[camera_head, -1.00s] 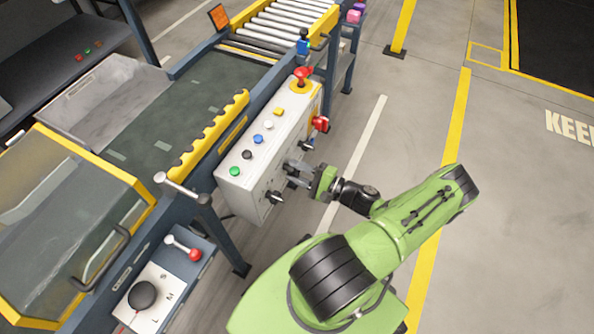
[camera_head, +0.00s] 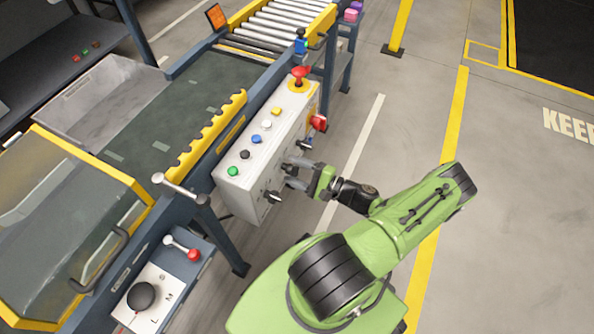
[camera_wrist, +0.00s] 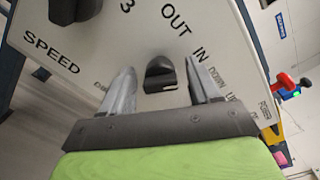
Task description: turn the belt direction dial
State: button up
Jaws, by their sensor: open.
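The belt direction dial is a black knob (camera_wrist: 160,74) with a pale pointer mark, below the OUT and IN lettering in the wrist view. It sits on the front face of the white control box (camera_head: 234,187). My gripper (camera_wrist: 160,68) is open, with one grey finger on each side of the dial. A gap shows on both sides, so the fingers look apart from it. In the head view my gripper (camera_head: 290,173) is at the box's front face, and its fingers mostly hide the dial.
The speed dial (camera_wrist: 74,8) is close to the upper left in the wrist view. A red knob (camera_head: 318,123) stands out from the box's far end. Several buttons and a red emergency stop (camera_head: 299,76) are on top. Floor to the right is clear.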

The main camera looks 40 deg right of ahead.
jog(key=p+v, duration=0.1)
jog(key=v, duration=1.4)
jog(key=shift+s, duration=0.35)
jog(key=shift+r, duration=0.1)
